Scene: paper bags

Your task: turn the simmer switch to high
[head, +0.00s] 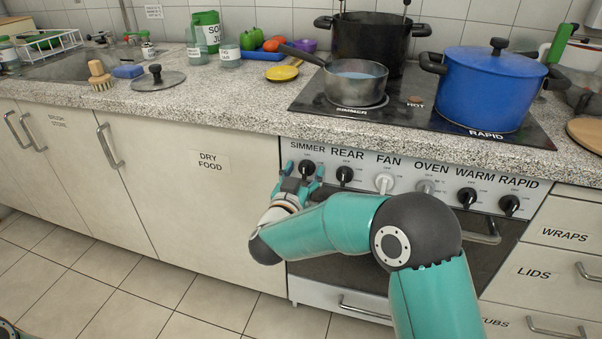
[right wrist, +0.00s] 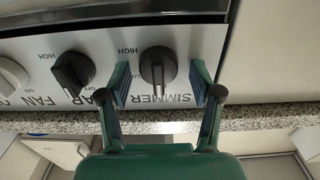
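The simmer switch (head: 307,167) is a black knob at the left end of the stove's control panel, under its SIMMER label. In the right wrist view the panel appears upside down, and the simmer switch (right wrist: 157,66) has its raised grip running roughly up and down. A HIGH mark (right wrist: 127,50) shows beside it. My right gripper (head: 298,181) is at the switch. In the right wrist view its fingers (right wrist: 160,90) are spread on either side of the knob, with gaps to it. My left gripper is not in view.
The REAR knob (right wrist: 73,73) is close beside one finger. Further knobs, including the white FAN knob (head: 384,183), line the panel. A grey saucepan (head: 355,84) stands on the simmer plate above, with a blue pot (head: 490,88) to its right. The granite counter edge (head: 215,118) overhangs the panel.

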